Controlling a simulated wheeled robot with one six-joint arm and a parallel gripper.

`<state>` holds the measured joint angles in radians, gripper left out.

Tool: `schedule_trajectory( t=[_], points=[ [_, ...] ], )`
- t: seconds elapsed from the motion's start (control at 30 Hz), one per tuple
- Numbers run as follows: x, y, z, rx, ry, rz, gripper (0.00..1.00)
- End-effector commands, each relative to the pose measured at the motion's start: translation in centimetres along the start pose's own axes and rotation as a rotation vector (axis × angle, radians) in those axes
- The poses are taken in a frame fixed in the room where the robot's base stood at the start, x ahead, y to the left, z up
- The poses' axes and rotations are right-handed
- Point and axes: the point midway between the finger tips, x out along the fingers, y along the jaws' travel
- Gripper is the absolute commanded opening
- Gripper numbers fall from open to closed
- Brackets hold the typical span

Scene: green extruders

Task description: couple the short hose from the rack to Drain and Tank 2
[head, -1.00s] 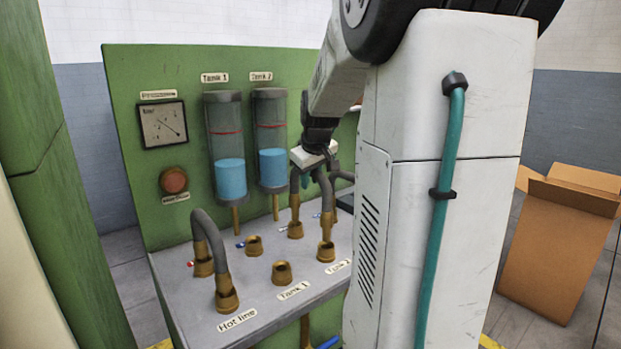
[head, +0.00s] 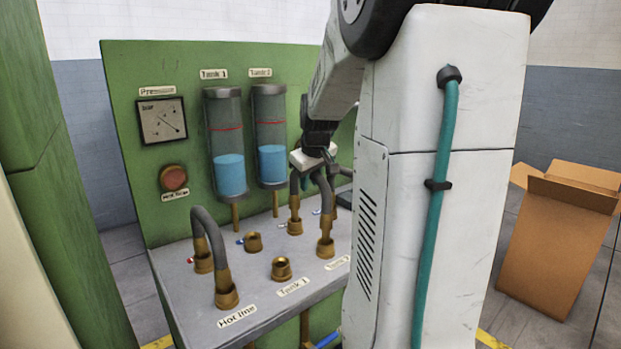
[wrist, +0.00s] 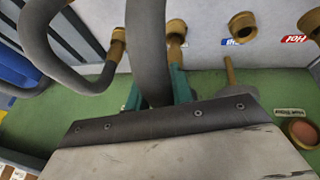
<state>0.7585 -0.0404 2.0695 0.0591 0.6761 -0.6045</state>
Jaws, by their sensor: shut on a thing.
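My gripper (head: 312,174) is shut on the top of a short grey hose (head: 325,192) with brass ends. The hose hangs as an upright arch over the bench. Its front brass end stands in or directly on the Tank 2 socket (head: 326,250). Its rear brass end stands at the socket behind (head: 295,228), whose label I cannot read. I cannot tell whether either end is fully seated. In the wrist view the teal fingers (wrist: 152,85) close around the grey hose (wrist: 147,40). My arm hides the bench's right side.
Another grey hose (head: 200,222) arches between the Hot line socket and one behind it. The Tank 1 socket (head: 281,269) and one behind it (head: 253,242) are empty. A further grey hose (wrist: 45,40) curves beside my gripper. A cardboard box (head: 545,245) stands right.

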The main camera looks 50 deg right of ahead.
Motion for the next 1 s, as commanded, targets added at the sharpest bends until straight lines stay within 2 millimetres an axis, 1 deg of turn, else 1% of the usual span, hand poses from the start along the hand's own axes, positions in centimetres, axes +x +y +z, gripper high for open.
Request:
schedule_trajectory(
  t=[1.0],
  points=[
    [1.8, -0.4, 0.7, 0.0, 0.001, 0.001, 0.0]
  ],
)
